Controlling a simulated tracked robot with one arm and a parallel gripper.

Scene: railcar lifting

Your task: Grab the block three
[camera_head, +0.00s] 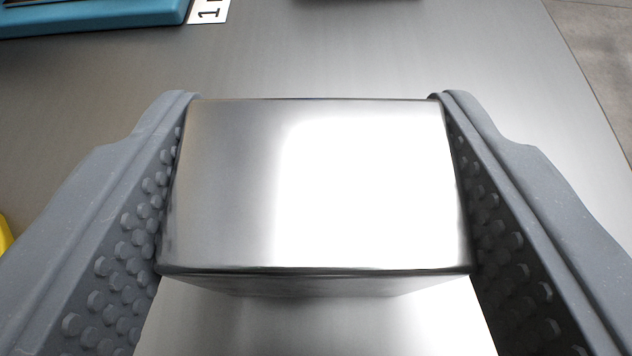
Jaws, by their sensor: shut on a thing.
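A shiny metal block (230,190) fills the middle of the camera_head view. Its top and near face show, and no number can be seen on it. My gripper (315,110) is shut on this block, with one grey studded finger against its left side and the other against its right side. The block's far side and its underside are hidden, so I cannot tell whether it touches the surface below.
A grey metal table (330,60) lies beyond the block, its right edge running down the right side. A blue object (110,18) and a white label with a "1" (208,11) are at the top left. A dark object (370,1) shows at the top. A yellow piece (4,235) shows at the left edge.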

